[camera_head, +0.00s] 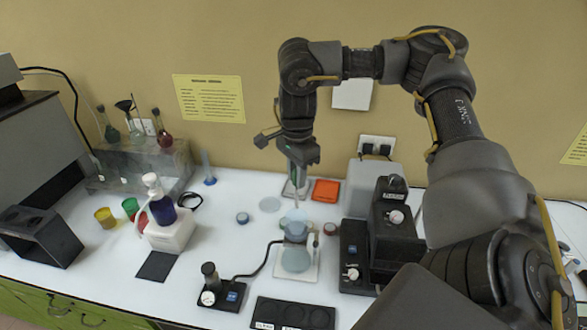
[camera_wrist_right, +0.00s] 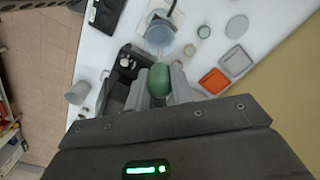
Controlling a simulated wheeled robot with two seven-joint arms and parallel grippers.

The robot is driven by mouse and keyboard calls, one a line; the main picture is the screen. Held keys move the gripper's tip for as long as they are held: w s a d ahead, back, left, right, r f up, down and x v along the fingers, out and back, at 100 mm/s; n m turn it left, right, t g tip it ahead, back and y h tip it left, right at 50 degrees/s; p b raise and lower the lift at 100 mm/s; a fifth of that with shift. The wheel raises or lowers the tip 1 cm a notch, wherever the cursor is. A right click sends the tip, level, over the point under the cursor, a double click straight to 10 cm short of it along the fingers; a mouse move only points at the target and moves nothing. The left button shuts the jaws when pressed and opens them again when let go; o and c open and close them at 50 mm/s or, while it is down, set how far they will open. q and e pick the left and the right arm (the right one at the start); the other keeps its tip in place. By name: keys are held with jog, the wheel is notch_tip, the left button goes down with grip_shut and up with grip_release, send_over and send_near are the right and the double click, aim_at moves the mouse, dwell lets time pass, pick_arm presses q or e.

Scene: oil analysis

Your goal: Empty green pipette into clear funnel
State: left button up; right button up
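My right gripper (camera_head: 299,168) hangs above the white table, pointing down. In the right wrist view its fingers (camera_wrist_right: 160,88) are shut on the green bulb of the pipette (camera_wrist_right: 160,79). The pipette's thin stem runs toward the clear funnel (camera_wrist_right: 160,32). In the head view the pale blue-tinted funnel (camera_head: 295,224) sits on a glass flask (camera_head: 296,259), straight below the gripper. The stem's tip is at or just over the funnel's mouth; I cannot tell whether it is inside. My left gripper is not in view.
A black microscope-like device (camera_head: 391,222) stands right of the flask. An orange square dish (camera_head: 326,191) lies behind. A small black device (camera_head: 222,288) and a black holder (camera_head: 292,314) are in front. A white box with bottles (camera_head: 168,232) stands left.

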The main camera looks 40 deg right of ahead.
jog(key=shift+s+f, duration=0.15)
jog(key=shift+f, duration=0.3)
jog(key=shift+f+b, duration=0.55)
jog(key=shift+f, duration=0.35)
jog(key=shift+w+f+b, duration=0.2)
jog(key=shift+f+b, duration=0.1)
jog(key=shift+f, duration=0.3)
jog(key=shift+p, duration=0.45)
grip_shut()
jog(key=shift+r, duration=0.15)
